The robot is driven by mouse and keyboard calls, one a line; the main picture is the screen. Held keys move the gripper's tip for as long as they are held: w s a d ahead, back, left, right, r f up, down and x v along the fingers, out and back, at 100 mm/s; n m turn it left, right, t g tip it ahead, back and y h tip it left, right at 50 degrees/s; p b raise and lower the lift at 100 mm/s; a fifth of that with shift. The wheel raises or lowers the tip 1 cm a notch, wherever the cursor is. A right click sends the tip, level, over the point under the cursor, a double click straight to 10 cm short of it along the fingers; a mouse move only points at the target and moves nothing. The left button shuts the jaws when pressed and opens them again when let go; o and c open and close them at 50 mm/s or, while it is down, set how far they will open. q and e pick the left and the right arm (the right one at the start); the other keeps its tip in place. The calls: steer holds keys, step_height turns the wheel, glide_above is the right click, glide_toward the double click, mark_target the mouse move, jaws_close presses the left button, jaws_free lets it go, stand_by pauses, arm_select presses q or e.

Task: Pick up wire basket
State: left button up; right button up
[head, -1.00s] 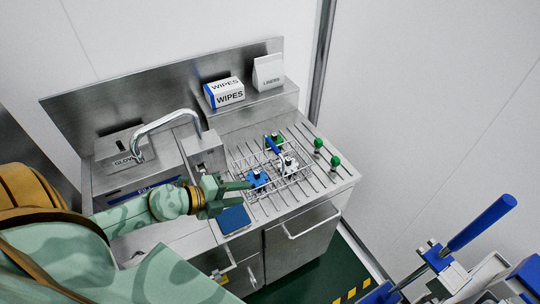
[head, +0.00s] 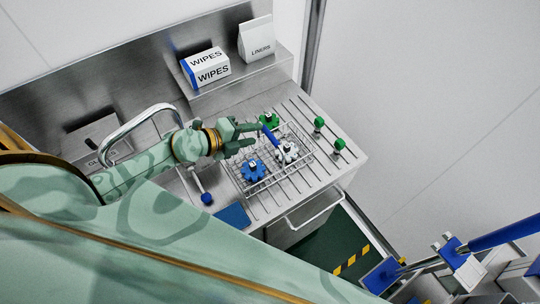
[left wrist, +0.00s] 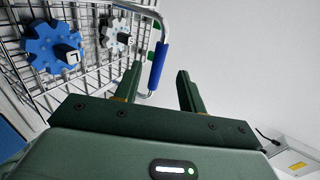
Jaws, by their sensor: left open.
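The wire basket (head: 300,178) sits on the ribbed steel drainboard and holds a blue gear-like part (head: 253,170), a white one (head: 288,152) and a green one (head: 268,121). Its raised handle has a blue grip (head: 270,139). My left gripper (head: 253,134) is open at the left of the grip. In the left wrist view the blue grip (left wrist: 158,66) shows near the left finger of the open gripper (left wrist: 160,82), with the basket mesh (left wrist: 85,75) behind. I cannot tell whether the finger touches the grip. My right gripper is not in view.
Two green knobs (head: 319,122) stand on the drainboard (head: 345,170) right of the basket. A wipes box (head: 207,69) and a liners box (head: 256,39) stand on the back ledge. A curved faucet (head: 140,118) is behind my left arm. A blue pad (head: 232,216) lies at the front.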

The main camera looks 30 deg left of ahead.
mark_target(264, 131)
arm_select(q)
steer(key=x, duration=0.3)
steer(key=shift+w+f, duration=0.15)
steer(key=shift+w, duration=0.1)
steer(key=b+x, duration=0.2)
steer(key=x, duration=0.3)
steer(key=shift+w, duration=0.1)
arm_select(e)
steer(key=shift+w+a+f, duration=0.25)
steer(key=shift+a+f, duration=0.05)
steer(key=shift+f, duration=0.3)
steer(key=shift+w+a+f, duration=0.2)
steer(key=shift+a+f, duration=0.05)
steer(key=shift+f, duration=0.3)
arm_select(q)
jaws_close()
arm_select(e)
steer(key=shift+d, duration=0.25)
